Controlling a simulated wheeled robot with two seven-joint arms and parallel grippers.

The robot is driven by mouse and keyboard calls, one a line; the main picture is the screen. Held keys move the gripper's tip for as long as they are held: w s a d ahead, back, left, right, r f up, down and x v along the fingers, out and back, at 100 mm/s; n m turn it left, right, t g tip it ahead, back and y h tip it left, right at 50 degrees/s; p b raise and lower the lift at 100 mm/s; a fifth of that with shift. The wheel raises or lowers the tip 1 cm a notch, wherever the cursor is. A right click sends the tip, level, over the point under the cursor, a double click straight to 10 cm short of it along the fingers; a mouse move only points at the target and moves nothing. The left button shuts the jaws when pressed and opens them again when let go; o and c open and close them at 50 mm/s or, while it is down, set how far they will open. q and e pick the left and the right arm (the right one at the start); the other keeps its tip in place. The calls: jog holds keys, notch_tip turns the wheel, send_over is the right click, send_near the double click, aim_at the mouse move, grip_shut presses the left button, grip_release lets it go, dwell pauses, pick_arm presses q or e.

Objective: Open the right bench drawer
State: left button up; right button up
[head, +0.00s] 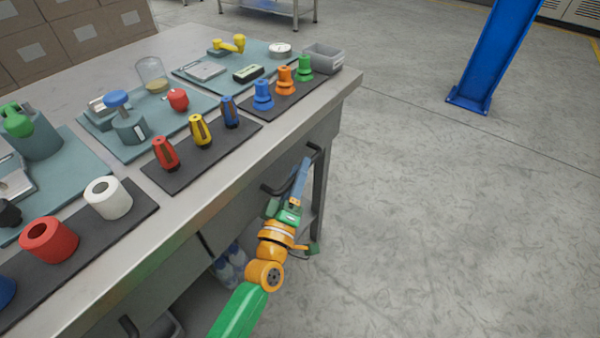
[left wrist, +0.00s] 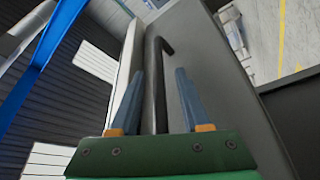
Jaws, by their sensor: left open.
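The right bench drawer (head: 240,205) is a grey front under the bench top, and it looks closed. Its dark bar handle (head: 280,190) runs along the front. My left gripper (head: 303,168) is at the right part of this handle, its blue fingers pointing up along the bench side. In the left wrist view the dark handle (left wrist: 158,85) passes between the two open fingers of the gripper (left wrist: 159,75), with gaps visible on both sides. The grey drawer front (left wrist: 205,65) fills the area behind the right finger. My right gripper is not in view.
The bench top (head: 185,215) holds dark mats with coloured parts and teal mats with tools. A grey bin (head: 322,57) stands at its far right corner. Another dark handle (head: 128,325) is lower left. A blue post (head: 487,60) stands beyond; the floor to the right is clear.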

pick_arm(q)
jog(key=shift+w, duration=0.1)
grip_shut()
dwell(1.4)
